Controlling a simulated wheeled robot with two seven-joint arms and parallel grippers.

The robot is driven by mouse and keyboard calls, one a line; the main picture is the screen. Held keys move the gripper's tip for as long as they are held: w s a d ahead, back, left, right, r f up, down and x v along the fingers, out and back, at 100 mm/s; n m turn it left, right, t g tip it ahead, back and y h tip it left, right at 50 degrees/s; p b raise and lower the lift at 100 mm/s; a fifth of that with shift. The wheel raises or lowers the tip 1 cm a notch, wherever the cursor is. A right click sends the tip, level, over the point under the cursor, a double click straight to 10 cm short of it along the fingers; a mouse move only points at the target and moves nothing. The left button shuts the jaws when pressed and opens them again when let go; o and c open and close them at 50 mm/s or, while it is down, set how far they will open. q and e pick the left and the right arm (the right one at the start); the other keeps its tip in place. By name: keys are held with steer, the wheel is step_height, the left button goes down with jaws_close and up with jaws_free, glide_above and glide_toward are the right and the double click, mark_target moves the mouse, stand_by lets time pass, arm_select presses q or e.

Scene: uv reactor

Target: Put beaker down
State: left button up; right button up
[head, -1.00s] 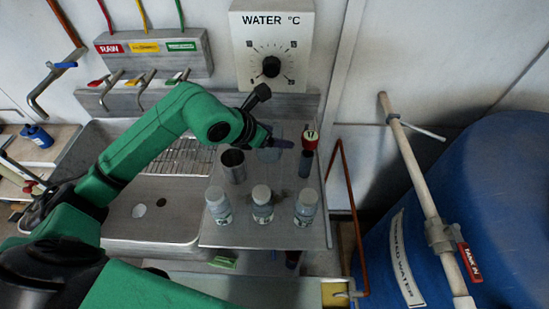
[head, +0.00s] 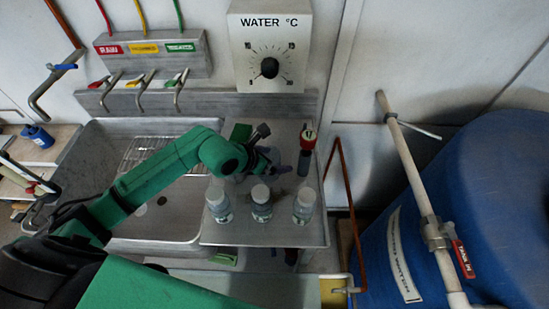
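My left gripper (head: 274,164) is low over the steel drainboard (head: 220,233) beside the sink, behind several lidded clear bottles. My wrist covers much of that spot, and the fingers are small and dark, so I cannot tell whether they are open or shut. I cannot clearly make out a beaker in or under the gripper; a faint clear shape near the fingers is too indistinct to be sure of. My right gripper is not in view.
Bottles (head: 219,209), (head: 261,207) and (head: 303,208) stand in a row in front of the gripper. A red-topped thing (head: 308,138) is just right of it. The sink (head: 180,218) lies left, a blue tank (head: 480,190) right. The drainboard's front strip is clear.

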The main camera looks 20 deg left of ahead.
arm_select(q)
steer(key=shift+r+p, duration=0.35)
steer(key=shift+r, duration=0.05)
steer(key=v, duration=1.1)
steer(key=shift+s+a+r, duration=0.2)
steer(key=shift+s, duration=0.1)
